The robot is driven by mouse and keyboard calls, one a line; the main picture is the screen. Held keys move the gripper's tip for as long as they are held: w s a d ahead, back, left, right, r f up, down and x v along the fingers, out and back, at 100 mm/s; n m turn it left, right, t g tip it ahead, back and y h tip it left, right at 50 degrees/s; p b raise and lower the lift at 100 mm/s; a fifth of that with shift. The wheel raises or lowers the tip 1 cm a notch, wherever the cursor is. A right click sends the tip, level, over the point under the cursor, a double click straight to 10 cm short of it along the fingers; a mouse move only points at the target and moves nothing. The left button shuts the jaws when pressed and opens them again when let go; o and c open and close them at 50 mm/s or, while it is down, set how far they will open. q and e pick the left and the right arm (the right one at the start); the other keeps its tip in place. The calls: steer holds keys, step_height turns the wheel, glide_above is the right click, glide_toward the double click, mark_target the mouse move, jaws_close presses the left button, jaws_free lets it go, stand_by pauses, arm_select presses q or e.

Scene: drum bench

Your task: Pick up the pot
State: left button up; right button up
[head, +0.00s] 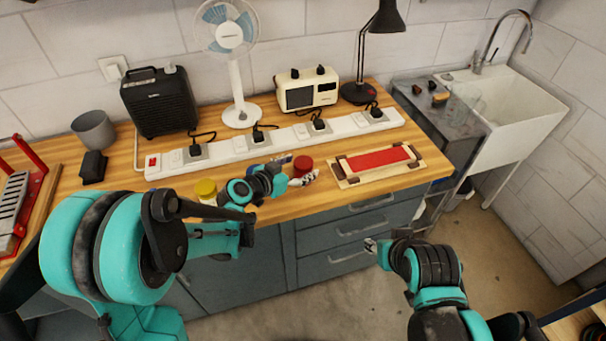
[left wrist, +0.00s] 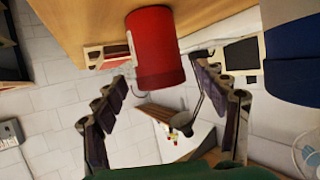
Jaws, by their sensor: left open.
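A small red pot (head: 303,164) stands on the wooden bench top, in front of the white power strip. In the left wrist view the red pot (left wrist: 156,48) appears large, at and just beyond the gap between the fingertips. My left gripper (head: 303,179) is close to the pot on its near side. In the left wrist view its fingers (left wrist: 163,82) are spread apart, with nothing clamped between them. My right gripper (head: 371,246) is in front of the drawers, away from the pot; its finger opening is too small to judge.
A yellow-lidded jar (head: 206,190) stands left of my left gripper. The long power strip (head: 280,142) with plugs runs behind. A wooden frame with a red panel (head: 377,160) lies to the right. A grey cup (head: 93,130), black heater (head: 158,101) and fan (head: 240,113) stand farther back.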

arm_select(q)
steer(key=x, duration=0.2)
steer(key=shift+w+d+f, duration=0.1)
steer(key=shift+w+d, duration=0.05)
steer(key=shift+w, duration=0.05)
steer(key=shift+s, duration=0.1)
steer(key=c, duration=1.4)
steer(key=shift+c, duration=0.2)
